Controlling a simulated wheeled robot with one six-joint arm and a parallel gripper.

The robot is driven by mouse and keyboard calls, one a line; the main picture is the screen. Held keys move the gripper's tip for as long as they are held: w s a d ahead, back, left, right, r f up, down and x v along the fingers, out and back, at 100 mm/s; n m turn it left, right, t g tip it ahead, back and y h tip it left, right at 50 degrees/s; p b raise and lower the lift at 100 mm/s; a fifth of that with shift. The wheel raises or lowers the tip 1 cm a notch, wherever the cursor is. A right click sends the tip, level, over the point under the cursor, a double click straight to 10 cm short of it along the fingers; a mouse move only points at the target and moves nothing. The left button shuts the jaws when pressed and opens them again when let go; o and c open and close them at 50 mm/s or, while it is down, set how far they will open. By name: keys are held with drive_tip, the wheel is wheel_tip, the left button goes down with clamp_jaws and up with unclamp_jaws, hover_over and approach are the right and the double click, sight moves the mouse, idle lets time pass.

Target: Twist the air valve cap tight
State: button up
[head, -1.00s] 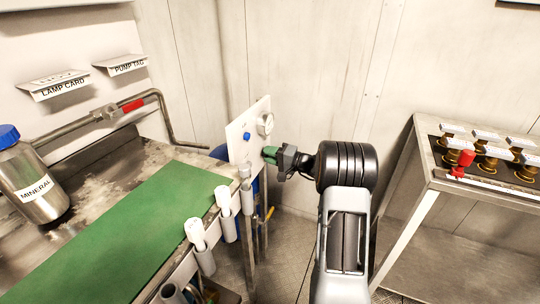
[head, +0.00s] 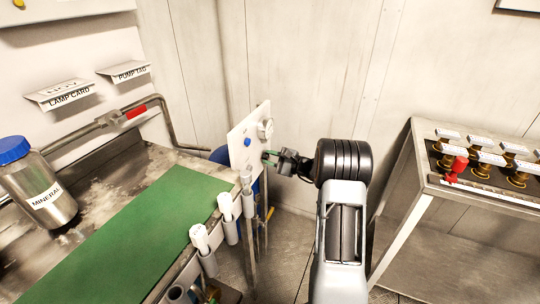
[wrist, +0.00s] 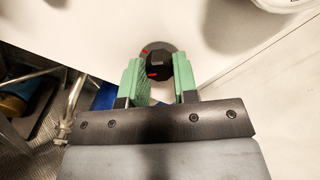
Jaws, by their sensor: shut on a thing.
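The air valve cap looks like a black knob with red marks (wrist: 157,65) on a grey round base, on a white panel (wrist: 205,70). In the wrist view it sits between the two green fingertips of my gripper (wrist: 158,80), which are shut on it. In the head view my gripper (head: 270,158) is at the right part of the upright white panel (head: 236,142). The knob is hidden there behind the fingers.
A bench with a green mat (head: 130,235) lies to the left, with a MINERAL bottle (head: 40,185) on it. White tubes (head: 200,238) line its front edge. A rack with brass fittings and a red one (head: 457,168) stands at the right.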

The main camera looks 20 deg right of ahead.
drive_tip(key=m+p, duration=0.2)
drive_tip(key=m, duration=0.2)
drive_tip(key=shift+r+m+p, duration=0.15)
drive_tip(key=shift+m+p, duration=0.15)
drive_tip(key=shift+p, duration=0.1)
drive_tip(key=shift+m+p, duration=1.35)
drive_tip(key=shift+m, duration=0.95)
drive_tip(key=shift+f, duration=0.2)
drive_tip(key=o, duration=0.9)
drive_tip(key=v, duration=1.4)
drive_tip(key=shift+a, duration=0.1)
